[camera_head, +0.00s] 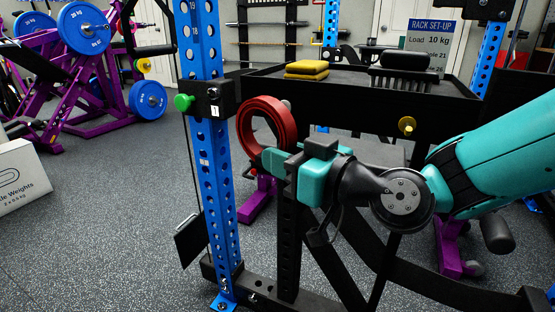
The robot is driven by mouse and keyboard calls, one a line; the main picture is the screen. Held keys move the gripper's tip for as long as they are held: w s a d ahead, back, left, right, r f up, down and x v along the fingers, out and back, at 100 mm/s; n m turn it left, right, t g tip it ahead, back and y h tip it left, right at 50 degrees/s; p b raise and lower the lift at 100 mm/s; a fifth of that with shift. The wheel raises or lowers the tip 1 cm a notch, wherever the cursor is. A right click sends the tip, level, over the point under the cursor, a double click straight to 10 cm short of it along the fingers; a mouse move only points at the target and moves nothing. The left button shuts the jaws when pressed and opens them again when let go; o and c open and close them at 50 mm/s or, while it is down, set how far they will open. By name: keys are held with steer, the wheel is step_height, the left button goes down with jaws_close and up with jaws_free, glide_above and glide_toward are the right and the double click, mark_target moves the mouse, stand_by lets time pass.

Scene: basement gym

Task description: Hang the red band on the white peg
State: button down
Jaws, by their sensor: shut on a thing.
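The red band (284,121) is a thick coiled ring, held upright in the middle of the camera_head view. My gripper (268,158), with teal fingers, is shut on the lower part of the band. The band is beside the blue upright, to its right, and in front of the black frame. A small pale grey round end (287,103) shows at the band's upper right edge. I cannot tell whether it is the white peg. No other white peg shows clearly, and the band and gripper hide part of the frame behind them.
The blue upright (207,165) carries a black bracket with a green knob (183,103). A gold knob (407,125) sits on the black frame. A black tray (350,82) behind holds yellow blocks (306,69) and a black basket (403,80). Open floor lies at left.

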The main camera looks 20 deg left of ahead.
steer(key=shift+w+d+f+p, duration=0.15)
steer(key=shift+w+p, duration=0.35)
steer(key=shift+w, duration=1.65)
steer(key=shift+w+f+b, duration=0.2)
steer(key=shift+f+b, duration=0.05)
steer(key=shift+b, duration=0.2)
steer(key=shift+w+f+b, duration=0.2)
steer(key=shift+w+b, duration=0.15)
steer(key=shift+b, duration=0.1)
steer(key=shift+w+d, duration=0.1)
steer(key=c, duration=0.8)
jaws_free()
steer(key=shift+c, duration=0.2)
